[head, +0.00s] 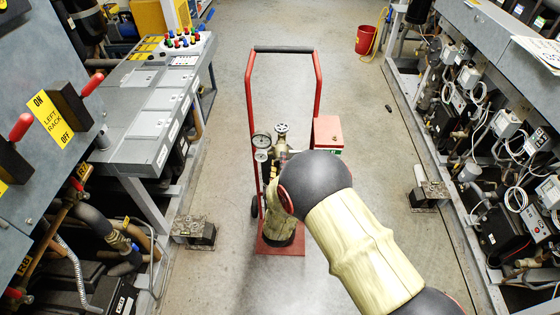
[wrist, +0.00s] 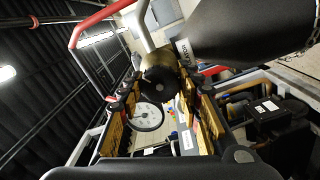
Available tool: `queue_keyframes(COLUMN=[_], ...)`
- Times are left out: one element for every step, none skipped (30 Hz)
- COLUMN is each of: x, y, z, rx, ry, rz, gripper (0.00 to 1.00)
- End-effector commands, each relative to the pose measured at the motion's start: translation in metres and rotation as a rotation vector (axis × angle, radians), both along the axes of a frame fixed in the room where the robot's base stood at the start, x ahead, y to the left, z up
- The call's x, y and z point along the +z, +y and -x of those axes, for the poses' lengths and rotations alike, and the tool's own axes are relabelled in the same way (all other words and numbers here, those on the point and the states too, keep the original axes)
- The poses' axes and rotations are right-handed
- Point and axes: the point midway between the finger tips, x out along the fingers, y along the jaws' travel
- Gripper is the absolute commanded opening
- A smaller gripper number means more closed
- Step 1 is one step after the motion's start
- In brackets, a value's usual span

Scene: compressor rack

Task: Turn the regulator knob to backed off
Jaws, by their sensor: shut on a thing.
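The regulator knob (wrist: 158,80) is a dark round cylinder with a brassy side, seen in the wrist view between the two fingers. My gripper (wrist: 162,98) has its black and yellow fingers on either side of the knob and is shut on it. A round white gauge (wrist: 147,118) shows behind the fingers. My arm hides the knob and most of my gripper there. No knob marking is readable.
The red hand cart (head: 249,100) stands in the aisle, with a red box (head: 327,131) at its right. A grey console (head: 135,105) lines the left and a compressor rack (head: 470,110) the right. Floor behind the cart is mostly clear; a red bucket (head: 364,40) stands farther back.

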Motion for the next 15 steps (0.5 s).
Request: queue_keyframes(x=[0.0005,0.0006,0.0004,0.0001,0.0,0.0,0.0,-0.0001,-0.0005,-0.0008,-0.0008,-0.0007,-0.0006,-0.0006,-0.001], y=[0.0004,0.0004,0.0004,0.0004,0.0004,0.0004,0.0004,0.0005,0.0004,0.0003,0.0003,0.0003,0.0004,0.0004,0.0003], z=[0.0006,0.0005,0.0005,0.0006,0.0006,0.0006,0.0006,0.0006,0.0007,0.0008,0.0009,0.0009,0.0009,0.0009,0.0009], rx=[0.001,0.001,0.001,0.001,0.001,0.002,0.002,0.002,0.002,0.003,0.003,0.002,0.002,0.002,0.002], ry=[0.004,0.005,0.007,0.008,0.009,0.01,0.011,0.012,0.014,0.016,0.017,0.017,0.018,0.019,0.02], rz=[0.044,0.072,0.11,0.138,0.167,0.205,0.233,0.262,0.3,0.329,0.358,0.395,0.424,0.453,0.49], gripper=[0.09,0.09,0.09,0.09,0.09,0.09,0.09,0.09,0.09,0.09,0.09,0.09,0.09,0.09,0.09])
